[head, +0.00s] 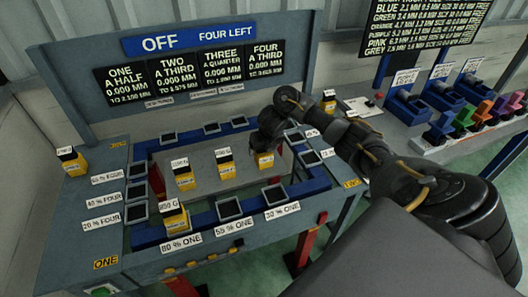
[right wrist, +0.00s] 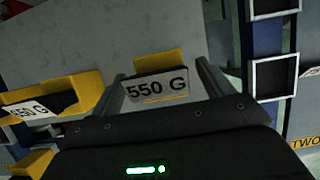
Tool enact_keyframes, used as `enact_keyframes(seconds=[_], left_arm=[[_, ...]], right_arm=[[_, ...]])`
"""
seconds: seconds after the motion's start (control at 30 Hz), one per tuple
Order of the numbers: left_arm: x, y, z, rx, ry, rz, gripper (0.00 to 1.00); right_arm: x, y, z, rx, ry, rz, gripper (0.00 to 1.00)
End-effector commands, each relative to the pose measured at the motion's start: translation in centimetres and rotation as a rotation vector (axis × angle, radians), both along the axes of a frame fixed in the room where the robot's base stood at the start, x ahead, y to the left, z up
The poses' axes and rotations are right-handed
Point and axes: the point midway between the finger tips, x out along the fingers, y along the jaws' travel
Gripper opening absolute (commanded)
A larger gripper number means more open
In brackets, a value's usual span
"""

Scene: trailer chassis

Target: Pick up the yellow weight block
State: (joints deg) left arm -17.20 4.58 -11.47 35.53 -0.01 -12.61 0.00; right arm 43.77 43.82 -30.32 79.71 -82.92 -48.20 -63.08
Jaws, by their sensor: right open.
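One yellow weight block (head: 265,163) stands on the grey plate right under my right gripper (head: 269,143). In the right wrist view this block (right wrist: 160,57) carries the label "550 G" and lies between the two fingers of the right gripper (right wrist: 163,78). The right gripper is open, with a finger on each side of the block; whether they touch it I cannot tell. Two more blocks (head: 226,168) (head: 182,178) stand to its left on the plate. My left gripper is not in view.
The grey plate (head: 205,187) sits inside a blue frame (head: 232,226) with several square sockets. One block (head: 173,216) labelled "950 G" stands at the front, another (head: 72,162) at far left, another (head: 328,100) behind my arm. A sign panel (head: 190,40) rises behind.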

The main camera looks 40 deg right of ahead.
Motion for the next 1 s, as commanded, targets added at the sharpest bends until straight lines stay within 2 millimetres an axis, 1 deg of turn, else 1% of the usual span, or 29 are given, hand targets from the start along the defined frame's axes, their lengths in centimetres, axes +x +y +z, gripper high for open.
enact_keyframes(seconds=[0.03,0.07,0.33,0.37,0.83,0.87,1.0], left_arm=[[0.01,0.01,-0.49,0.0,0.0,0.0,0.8],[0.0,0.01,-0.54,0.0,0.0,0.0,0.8],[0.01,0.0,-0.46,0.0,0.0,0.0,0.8],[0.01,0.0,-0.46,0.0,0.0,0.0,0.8],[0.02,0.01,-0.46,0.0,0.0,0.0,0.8],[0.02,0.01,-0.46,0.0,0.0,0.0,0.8],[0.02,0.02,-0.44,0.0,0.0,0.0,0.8]], right_arm=[[0.13,-0.05,-0.69,0.001,0.001,-0.001,0.8],[0.22,-0.11,-0.77,0.0,0.0,-0.002,0.8],[0.32,-0.16,-0.78,-0.001,-0.001,0.0,0.8],[0.32,-0.15,-0.78,-0.001,-0.001,0.0,0.77],[0.31,-0.17,-0.77,-0.001,-0.001,-0.001,0.16],[0.31,-0.18,-0.77,-0.001,-0.001,-0.001,0.13],[0.37,-0.2,-0.65,-0.001,-0.003,-0.002,0.13]])
